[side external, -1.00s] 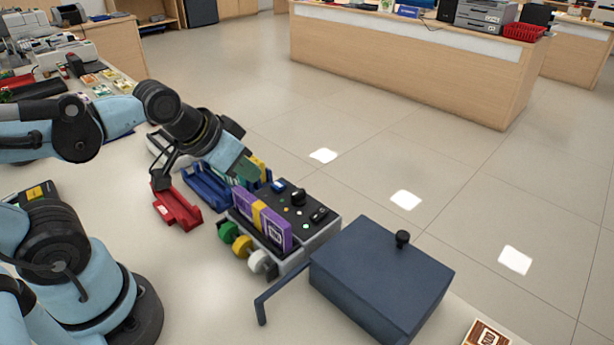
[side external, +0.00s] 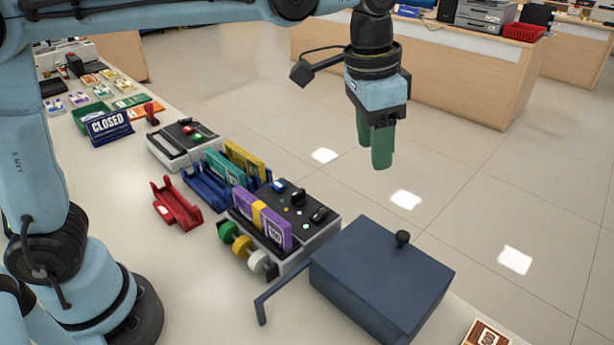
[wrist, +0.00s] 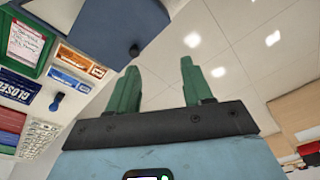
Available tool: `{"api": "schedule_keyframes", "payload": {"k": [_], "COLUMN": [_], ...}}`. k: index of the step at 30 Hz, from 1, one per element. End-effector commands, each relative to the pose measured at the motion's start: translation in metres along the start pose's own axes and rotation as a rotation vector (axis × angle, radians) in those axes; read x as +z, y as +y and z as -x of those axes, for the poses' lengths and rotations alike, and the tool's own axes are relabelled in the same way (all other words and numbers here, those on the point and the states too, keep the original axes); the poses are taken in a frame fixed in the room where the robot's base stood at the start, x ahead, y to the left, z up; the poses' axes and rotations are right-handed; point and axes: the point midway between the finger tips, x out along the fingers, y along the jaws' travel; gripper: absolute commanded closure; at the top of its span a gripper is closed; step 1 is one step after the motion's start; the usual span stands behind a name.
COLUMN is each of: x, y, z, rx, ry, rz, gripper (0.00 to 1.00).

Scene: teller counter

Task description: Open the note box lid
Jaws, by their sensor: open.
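The note box (side external: 365,285) is a dark blue box at the lower right of the side view. Its lid (side external: 385,255) lies flat and closed, with a small black knob (side external: 402,239) near the far edge. A thin bent blue bar (side external: 280,293) sticks out from its left side. My gripper (side external: 374,150) has green fingers pointing down, open and empty, in the air above and beyond the box. In the wrist view, the fingers (wrist: 160,65) are spread, and a blue box with a dark knob (wrist: 134,50), apparently the note box, is at upper left.
A CLOSED sign (side external: 108,126) stands farther back. The wrist view shows another CLOSED sign (wrist: 15,88) and a blue stamp (wrist: 57,102).

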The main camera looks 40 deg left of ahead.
Motion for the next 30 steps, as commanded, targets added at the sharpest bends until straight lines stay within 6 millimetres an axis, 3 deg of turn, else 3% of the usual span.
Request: {"api": "schedule_keyframes", "payload": {"k": [3, 10, 19, 30], "x": [-0.025, -0.045, -0.045, -0.035], "y": [0.024, 0.053, 0.058, 0.059], "z": [-0.006, -0.015, -0.033, -0.092], "rx": [0.02, 0.041, 0.044, 0.044], "ry": [-0.063, -0.139, -0.151, -0.15], "rz": [-0.088, -0.184, -0.199, -0.197], "gripper": [0.5, 0.5, 0.5, 0.5]}}
